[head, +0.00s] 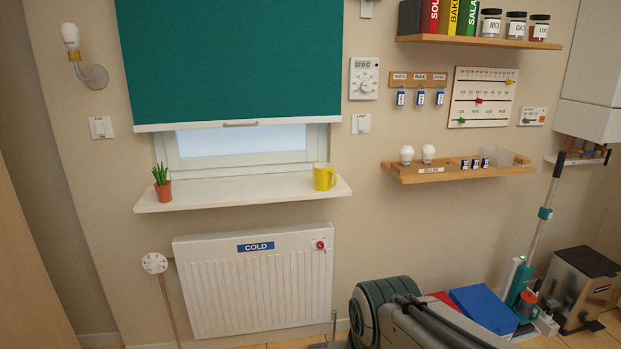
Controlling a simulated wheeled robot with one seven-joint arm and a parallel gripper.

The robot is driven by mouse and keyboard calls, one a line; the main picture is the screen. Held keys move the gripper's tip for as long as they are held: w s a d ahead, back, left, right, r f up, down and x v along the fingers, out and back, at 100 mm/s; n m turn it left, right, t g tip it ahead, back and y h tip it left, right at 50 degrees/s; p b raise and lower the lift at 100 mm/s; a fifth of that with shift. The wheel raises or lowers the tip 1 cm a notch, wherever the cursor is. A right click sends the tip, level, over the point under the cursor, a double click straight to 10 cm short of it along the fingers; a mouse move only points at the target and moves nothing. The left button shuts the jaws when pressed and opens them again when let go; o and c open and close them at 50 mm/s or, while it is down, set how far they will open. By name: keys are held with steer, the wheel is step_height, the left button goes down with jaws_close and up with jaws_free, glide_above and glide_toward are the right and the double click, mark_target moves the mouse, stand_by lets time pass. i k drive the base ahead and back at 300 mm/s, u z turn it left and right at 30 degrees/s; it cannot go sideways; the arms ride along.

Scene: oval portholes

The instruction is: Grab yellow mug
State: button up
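The yellow mug (324,177) stands upright near the right end of the white window sill (240,193), in front of the window's lower right corner. Its handle appears to face right. Nothing covers it from this view. My gripper is not clearly seen in the head view, so its place relative to the mug and its opening do not show.
A potted cactus (162,185) stands at the sill's left end. A teal blind (230,60) hangs above. A white radiator (255,280) is below. A wooden shelf (455,173) with bulbs is to the right. The middle of the sill is bare.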

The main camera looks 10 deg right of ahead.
mark_target(323, 173)
steer(key=u, duration=0.25)
steer(key=i, duration=1.8)
steer(key=z, duration=1)
steer(key=i, duration=0.6)
steer(key=z, duration=0.35)
